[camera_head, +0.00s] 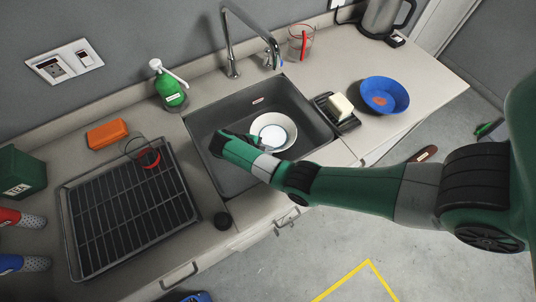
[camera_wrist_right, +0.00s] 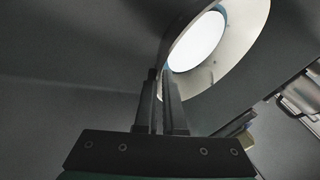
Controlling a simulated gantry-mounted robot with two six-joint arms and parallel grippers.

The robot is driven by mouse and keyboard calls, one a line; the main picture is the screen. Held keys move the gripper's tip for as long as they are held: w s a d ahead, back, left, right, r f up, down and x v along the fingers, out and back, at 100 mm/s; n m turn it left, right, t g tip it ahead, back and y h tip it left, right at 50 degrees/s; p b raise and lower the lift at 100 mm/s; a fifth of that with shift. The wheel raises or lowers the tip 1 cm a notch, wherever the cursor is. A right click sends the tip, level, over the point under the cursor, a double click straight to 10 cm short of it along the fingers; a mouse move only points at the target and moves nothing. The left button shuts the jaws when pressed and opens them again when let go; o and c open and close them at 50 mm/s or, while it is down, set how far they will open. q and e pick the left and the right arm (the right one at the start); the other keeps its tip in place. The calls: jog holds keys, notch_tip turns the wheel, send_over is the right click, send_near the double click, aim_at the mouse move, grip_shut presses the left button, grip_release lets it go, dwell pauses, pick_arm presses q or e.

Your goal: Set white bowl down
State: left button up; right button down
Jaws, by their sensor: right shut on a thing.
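The white bowl (camera_head: 273,130) is within the outline of the dark grey sink (camera_head: 228,184) in the head view. My right gripper (camera_head: 259,141) reaches in from the right and is shut on the near-left side of the bowl's rim. In the right wrist view the bowl (camera_wrist_right: 246,38) appears tilted, with its rim between the fingers of the right gripper (camera_wrist_right: 163,88). I cannot tell whether the bowl touches the sink floor. My left gripper is not in view.
The faucet (camera_head: 232,50) stands behind the sink, with a green soap bottle (camera_head: 170,90) to its left. A drying rack (camera_head: 130,212) lies left of the sink. A soap dish (camera_head: 346,123) with a pale block and a blue bowl (camera_head: 385,95) are on the right.

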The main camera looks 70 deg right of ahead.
notch_tip(320, 180, down, 4)
jog(key=shift+f+b, duration=0.1)
jog(key=shift+b, duration=0.85)
jog(key=c, duration=1)
grip_release()
jog(key=p+v, duration=0.2)
jog(key=v, duration=1)
